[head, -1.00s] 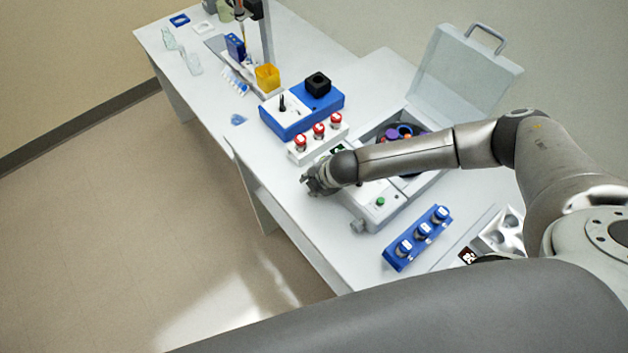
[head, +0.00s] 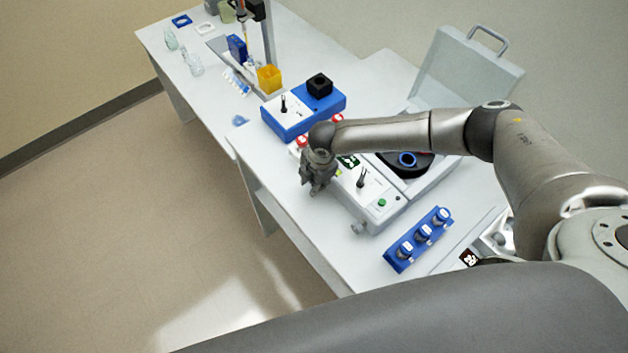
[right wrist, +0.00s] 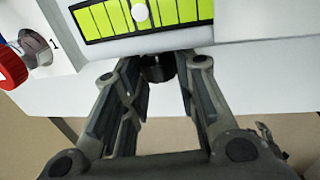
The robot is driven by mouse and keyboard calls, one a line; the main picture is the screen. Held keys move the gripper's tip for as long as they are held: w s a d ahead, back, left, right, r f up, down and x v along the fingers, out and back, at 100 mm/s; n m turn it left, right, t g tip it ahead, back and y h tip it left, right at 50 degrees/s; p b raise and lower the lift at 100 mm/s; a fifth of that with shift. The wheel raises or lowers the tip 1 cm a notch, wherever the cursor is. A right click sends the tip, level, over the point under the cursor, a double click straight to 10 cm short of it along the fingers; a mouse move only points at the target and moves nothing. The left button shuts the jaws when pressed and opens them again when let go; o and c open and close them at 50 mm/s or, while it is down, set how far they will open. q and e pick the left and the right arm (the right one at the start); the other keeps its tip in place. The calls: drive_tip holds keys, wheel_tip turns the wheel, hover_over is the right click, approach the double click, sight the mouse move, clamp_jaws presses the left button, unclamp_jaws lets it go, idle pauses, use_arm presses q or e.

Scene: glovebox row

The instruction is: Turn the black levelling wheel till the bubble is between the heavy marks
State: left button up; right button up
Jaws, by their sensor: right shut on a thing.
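The yellow-green level vial (right wrist: 168,14) shows at the top of the right wrist view, crossed by several dark marks and partly cut off. The black levelling wheel (right wrist: 156,70) sits below the vial under the white housing's edge, partly hidden. My right gripper (right wrist: 158,76) is shut on it; in the head view this gripper (head: 318,185) points down at the white instrument's front left edge. My left gripper is not in view.
The white instrument (head: 375,212) has a green button and a black upright stick. A blue rack (head: 418,240) with several vials stands at its right.

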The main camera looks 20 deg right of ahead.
drive_tip(key=o, duration=1)
drive_tip(key=shift+o, duration=0.2)
wheel_tip(320, 180, up, 12)
drive_tip(key=s, duration=0.2)
drive_tip(key=shift+d, duration=0.4)
drive_tip(key=shift+f, duration=0.1)
